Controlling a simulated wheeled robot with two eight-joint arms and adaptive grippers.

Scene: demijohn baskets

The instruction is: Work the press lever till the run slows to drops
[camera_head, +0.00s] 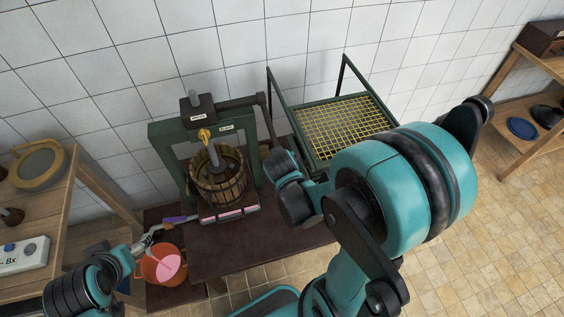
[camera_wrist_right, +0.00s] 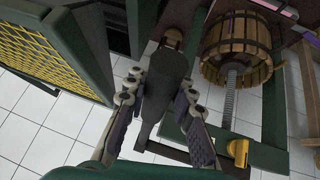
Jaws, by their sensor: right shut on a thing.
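The press has a green frame (camera_head: 254,165), a dark head block (camera_head: 197,116) and a slatted wooden basket (camera_head: 218,185); the basket also shows in the right wrist view (camera_wrist_right: 238,47). Its dark lever (camera_head: 240,102) runs right from the head. My right gripper (camera_wrist_right: 163,100) is shut on the lever's bar (camera_wrist_right: 174,75); my arm hides this grip in the head view. Pink liquid lies in the tray (camera_head: 230,213) below the basket. An orange bucket (camera_head: 150,270) at lower left holds pink liquid. I cannot tell whether liquid is falling.
A yellow mesh rack (camera_head: 345,128) stands close right of the press. Wooden shelves (camera_head: 75,205) flank the left side, and another shelf unit (camera_head: 520,100) stands far right. The tiled floor at right is clear.

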